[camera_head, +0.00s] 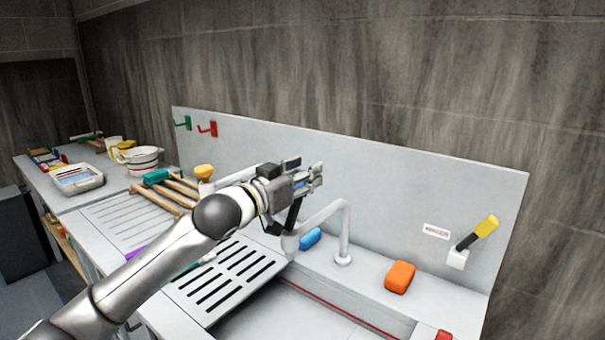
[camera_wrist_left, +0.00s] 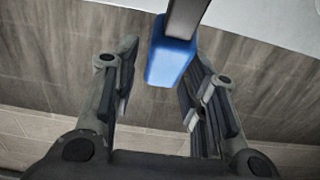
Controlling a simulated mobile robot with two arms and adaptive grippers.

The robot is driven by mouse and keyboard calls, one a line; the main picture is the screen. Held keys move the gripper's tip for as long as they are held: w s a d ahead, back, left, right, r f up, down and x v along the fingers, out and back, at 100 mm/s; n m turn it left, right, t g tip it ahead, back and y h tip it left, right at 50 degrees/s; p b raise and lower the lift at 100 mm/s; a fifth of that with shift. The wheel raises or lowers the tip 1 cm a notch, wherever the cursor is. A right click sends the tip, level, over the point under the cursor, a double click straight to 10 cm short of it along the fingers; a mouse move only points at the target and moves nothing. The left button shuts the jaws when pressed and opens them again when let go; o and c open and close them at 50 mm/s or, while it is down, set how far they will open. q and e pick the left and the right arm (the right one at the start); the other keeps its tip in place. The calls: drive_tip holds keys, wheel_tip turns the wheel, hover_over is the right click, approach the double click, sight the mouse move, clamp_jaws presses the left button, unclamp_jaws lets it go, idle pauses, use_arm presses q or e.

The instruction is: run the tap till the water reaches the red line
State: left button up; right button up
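A pale grey tap (camera_head: 346,228) stands on the ledge behind the sink basin (camera_head: 285,318); its spout arches left. I make out no water stream. A thin red line (camera_head: 345,313) runs along the inner basin wall; the water level cannot be told. My left gripper (camera_head: 308,177) is in front of the back panel, left of the tap. In the left wrist view my left gripper (camera_wrist_left: 165,75) is open, with a blue handle (camera_wrist_left: 170,55) on a black stem (camera_wrist_left: 187,17) between its fingertips, nearer the right finger. My right gripper is not in view.
A yellow-tipped black lever (camera_head: 478,232) sits on the panel at right. An orange sponge (camera_head: 399,277) and a blue block (camera_head: 310,239) lie on the ledge. A slotted drainboard (camera_head: 228,280), wooden rack (camera_head: 172,190), bowl (camera_head: 142,161) and tray (camera_head: 78,180) are left.

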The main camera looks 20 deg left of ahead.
sight(292, 210)
use_arm(q)
drive_tip(key=shift+c, duration=1.2)
drive_tip(key=c, duration=0.5)
clamp_jaws()
drive_tip(key=shift+s+f+b, duration=0.1)
drive_tip(key=shift+f+b, duration=0.05)
drive_tip(key=shift+b, duration=0.25)
drive_tip(key=s+t+b, duration=0.1)
drive_tip(key=b, duration=0.1)
drive_tip(key=s+t+b, duration=0.1)
drive_tip(key=b, duration=0.2)
drive_tip(key=s+a+t+h+b, duration=0.1)
drive_tip(key=b, duration=0.2)
drive_tip(key=shift+s+a+r, duration=0.1)
drive_tip(key=shift+s+r, duration=0.05)
drive_tip(key=shift+r, duration=0.15)
drive_tip(key=shift+s+a+r+t+h+b, duration=0.15)
drive_tip(key=shift+s+r+t+h+b, duration=0.2)
drive_tip(key=shift+t+b, duration=0.25)
drive_tip(key=o, duration=1)
unclamp_jaws()
